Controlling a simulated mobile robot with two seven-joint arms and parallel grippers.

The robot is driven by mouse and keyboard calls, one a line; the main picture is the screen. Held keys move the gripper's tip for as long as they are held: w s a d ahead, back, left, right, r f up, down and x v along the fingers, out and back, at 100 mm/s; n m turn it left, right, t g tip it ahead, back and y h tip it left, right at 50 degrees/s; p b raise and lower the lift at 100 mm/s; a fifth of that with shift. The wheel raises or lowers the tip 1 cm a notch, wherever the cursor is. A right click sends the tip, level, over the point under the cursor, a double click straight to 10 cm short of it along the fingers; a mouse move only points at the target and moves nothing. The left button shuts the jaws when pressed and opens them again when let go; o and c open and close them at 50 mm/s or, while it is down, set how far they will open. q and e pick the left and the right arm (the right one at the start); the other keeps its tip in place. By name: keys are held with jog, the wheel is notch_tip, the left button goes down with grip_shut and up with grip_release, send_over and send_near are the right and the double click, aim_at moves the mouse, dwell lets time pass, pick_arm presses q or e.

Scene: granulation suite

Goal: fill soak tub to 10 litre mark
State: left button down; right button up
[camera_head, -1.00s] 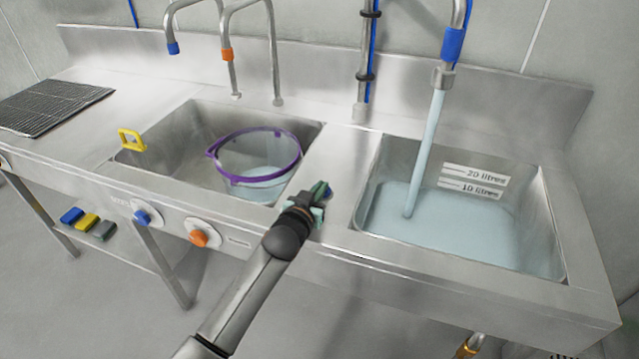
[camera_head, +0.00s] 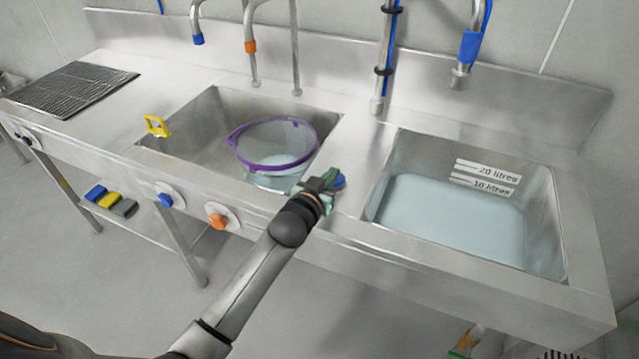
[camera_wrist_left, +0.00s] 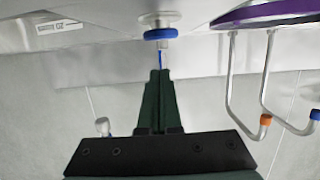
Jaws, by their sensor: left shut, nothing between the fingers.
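The soak tub (camera_head: 548,225) is the right-hand basin and holds pale blue water (camera_head: 450,215). The water's edge on the back wall lies close to the lower mark, labelled 10 litres (camera_head: 492,187); a 20 litres mark is above it. The blue-collared spout (camera_head: 470,48) over the tub shows no stream. My right gripper is out of view.
The left basin holds a clear bucket with a purple rim (camera_head: 240,158) and some water. A yellow handle-like piece (camera_head: 157,126) is on its edge. Blue (camera_head: 165,200) and orange (camera_head: 216,222) knobs sit on the front panel. A drain rack (camera_head: 75,86) is far left.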

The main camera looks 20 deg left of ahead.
pick_arm(q)
jog(key=v, duration=0.7)
jog(key=shift+w+a+r, duration=0.1)
jog(key=shift+r, duration=0.05)
jog(key=shift+s+f, duration=0.25)
jog(key=shift+f, duration=0.05)
jog(key=s+a+f+m+g, duration=0.1)
jog(key=s+f+g, duration=0.25)
jog(key=s, duration=0.65)
jog(key=s+f+g, duration=0.3)
jog(key=s+g, duration=0.2)
jog(key=s, duration=0.4)
jog(key=s+a+f+m+g, duration=0.1)
jog(key=s+f+g, duration=0.3)
jog(key=s, duration=0.6)
jog(key=w+d+f+t+h, duration=0.1)
jog(key=w+d+f+t, duration=0.1)
jog(key=f, duration=0.3)
jog(key=w+d+f+t, duration=0.2)
jog(key=w+f+t, duration=0.1)
jog(key=f, duration=0.3)
jog(key=shift+d+t+h, duration=0.3)
jog(key=shift+t+h, duration=0.1)
jog(key=shift+t, duration=0.25)
